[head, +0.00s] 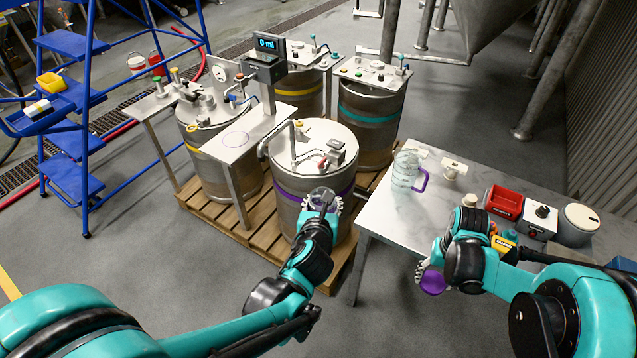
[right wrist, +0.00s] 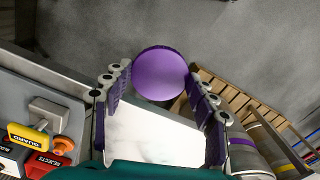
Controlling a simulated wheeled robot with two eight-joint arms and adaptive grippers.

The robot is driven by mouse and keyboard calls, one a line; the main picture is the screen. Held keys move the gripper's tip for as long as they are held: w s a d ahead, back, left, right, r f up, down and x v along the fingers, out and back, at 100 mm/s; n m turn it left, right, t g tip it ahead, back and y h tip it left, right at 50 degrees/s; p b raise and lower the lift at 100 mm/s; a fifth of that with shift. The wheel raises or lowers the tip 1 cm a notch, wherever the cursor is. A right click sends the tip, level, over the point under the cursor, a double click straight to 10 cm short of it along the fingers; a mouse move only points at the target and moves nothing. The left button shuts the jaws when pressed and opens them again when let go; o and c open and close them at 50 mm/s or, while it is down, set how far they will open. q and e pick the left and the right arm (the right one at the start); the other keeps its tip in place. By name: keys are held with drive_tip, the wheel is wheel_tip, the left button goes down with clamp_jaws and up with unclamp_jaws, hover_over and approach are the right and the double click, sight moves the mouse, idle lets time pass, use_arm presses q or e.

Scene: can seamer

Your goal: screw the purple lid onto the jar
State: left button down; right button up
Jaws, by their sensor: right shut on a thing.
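The purple lid (head: 432,281) is in my right gripper (head: 428,276), held in the air off the table's front left edge. In the right wrist view the round lid (right wrist: 160,74) sits between the two fingers near their tips, its flat purple face showing. My right gripper is shut on it. My left gripper (head: 324,201) is in front of the purple-banded drum. A clear, round, glass-like thing, perhaps the jar (head: 320,197), shows at its fingers. The arm partly hides it, and I cannot tell how firmly the fingers close on it. The lid and this clear thing are well apart.
A clear jug (head: 406,172) with a purple handle stands on the metal table (head: 385,215). A red bin (head: 503,203), a control box (head: 540,221) and a round container (head: 578,224) stand at the right. The purple-banded drum (head: 285,212) stands on a wooden pallet (head: 222,216).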

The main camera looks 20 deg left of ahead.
use_arm(q)
drive_tip(key=s+d+r+m+h, duration=0.1)
drive_tip(key=s+d+m+h, duration=0.2)
drive_tip(key=d, duration=0.3)
drive_tip(key=shift+r, duration=0.25)
drive_tip(key=shift+d, duration=0.1)
use_arm(e)
drive_tip(key=w+a+r+n, duration=0.1)
drive_tip(key=w+a+r, duration=0.2)
drive_tip(key=a+r, duration=0.5)
drive_tip(key=w+a+r+n, duration=0.1)
drive_tip(key=w+a+r, duration=0.2)
drive_tip(key=a+r, duration=0.5)
drive_tip(key=s+a+r+n, duration=0.1)
drive_tip(key=s+a+r, duration=0.2)
drive_tip(key=a+r, duration=0.2)
drive_tip(key=s+a+r+n, duration=0.1)
drive_tip(key=s+a+r, duration=0.3)
drive_tip(key=r, duration=0.7)
drive_tip(key=shift+s+a+r, duration=0.15)
drive_tip(key=shift+a, duration=0.35)
